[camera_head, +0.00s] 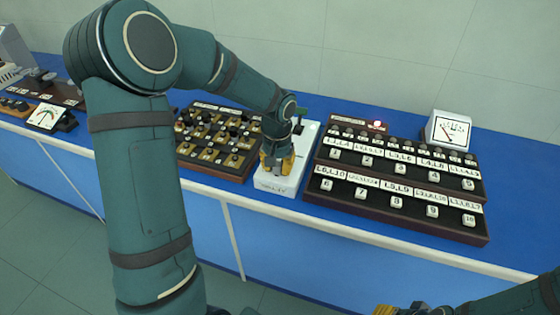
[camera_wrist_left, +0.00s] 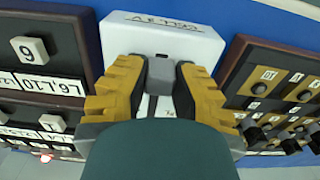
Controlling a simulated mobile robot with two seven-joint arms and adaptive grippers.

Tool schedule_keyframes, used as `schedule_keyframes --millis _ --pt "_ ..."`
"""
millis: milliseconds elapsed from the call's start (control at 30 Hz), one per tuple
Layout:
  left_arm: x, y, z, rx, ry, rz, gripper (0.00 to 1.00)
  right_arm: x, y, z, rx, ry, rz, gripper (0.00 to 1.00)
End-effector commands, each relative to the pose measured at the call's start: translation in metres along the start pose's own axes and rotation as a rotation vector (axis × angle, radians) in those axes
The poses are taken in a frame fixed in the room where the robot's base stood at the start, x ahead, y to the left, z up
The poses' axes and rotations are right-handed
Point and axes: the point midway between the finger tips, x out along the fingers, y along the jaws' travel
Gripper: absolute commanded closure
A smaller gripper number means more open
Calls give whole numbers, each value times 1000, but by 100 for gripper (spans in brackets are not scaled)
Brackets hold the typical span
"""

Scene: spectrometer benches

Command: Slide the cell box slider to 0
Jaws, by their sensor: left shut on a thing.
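The white cell box (camera_head: 275,185) sits on the blue bench between two dark wooden panels. It also shows in the left wrist view (camera_wrist_left: 125,38), with its printed label upside down. My left gripper (camera_head: 277,165) is over the box's near part, its yellow fingers pointing down. In the left wrist view, the grey slider knob (camera_wrist_left: 160,72) stands between the fingers, which are shut on it. A narrow slot shows below the knob there. The scale marks are mostly hidden by my gripper. My right gripper (camera_head: 388,311) is only partly in view at the bottom edge, away from the box.
A panel of white numbered buttons (camera_head: 395,190) stands close on the right of the box, with a lit red lamp (camera_head: 377,125). A brass plug board (camera_head: 205,160) stands close on the left. A dial meter (camera_head: 453,130) is behind at the right.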

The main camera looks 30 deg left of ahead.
Motion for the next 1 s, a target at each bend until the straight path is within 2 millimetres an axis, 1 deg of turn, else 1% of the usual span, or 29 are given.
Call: schedule_keyframes --millis 33,333,367,400,433,767,867,1000 --pt "3 0 5 0 -14 -1 100 0 0 0 0 1 0 53" --pt "4 0 8 0 -21 -1 100 0 0 0 -1 1 0 53" --pt "4 0 8 0 -21 -1 62 0 0 0 -1 1 0 53" --pt "4 0 8 0 -21 -1 48 0 0 0 -1 1 0 53" --pt "4 0 7 0 -19 -1 43 0 0 0 -1 1 0 53" --pt "0 0 5 0 -11 -1 43 0 0 0 -1 1 0 53" --pt "-8 0 4 0 -9 -2 43 0 0 0 -1 1 0 53" --pt "-31 0 4 0 -6 0 43 0 0 0 0 1 0 53"
